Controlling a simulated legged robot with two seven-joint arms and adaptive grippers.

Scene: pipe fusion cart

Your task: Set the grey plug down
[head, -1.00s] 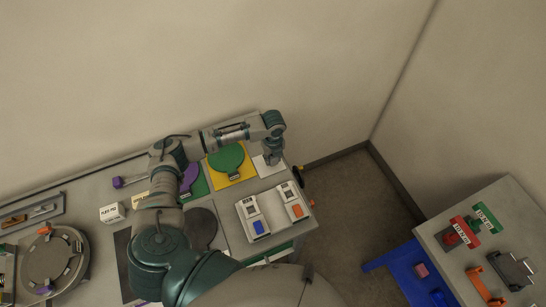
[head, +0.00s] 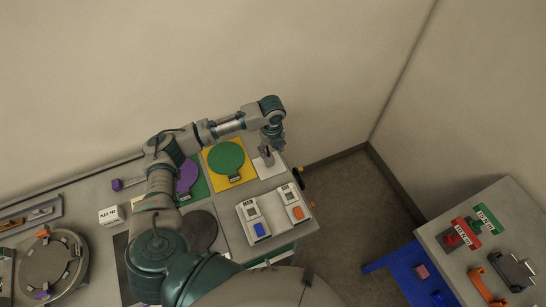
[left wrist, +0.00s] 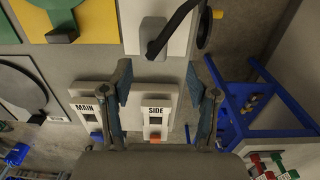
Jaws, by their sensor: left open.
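My left gripper (head: 272,146) is open and empty, just above the white square pad (head: 272,171) at the right end of the bench. In the left wrist view its two fingers (left wrist: 160,75) are wide apart with nothing between them. A small grey piece, which looks like the grey plug (head: 268,158), rests on the pad below the fingers. In the left wrist view a grey block (left wrist: 152,29) on the white pad (left wrist: 132,12) lies ahead of the fingertips, apart from them. My right gripper is not in view.
Yellow (head: 212,159) and green pads lie left of the white pad. MAIN (head: 251,219) and SIDE (head: 293,204) switch boxes stand in front of it. A black crank handle (left wrist: 176,28) is at the bench's right edge. A second table (head: 450,265) stands at right, across open floor.

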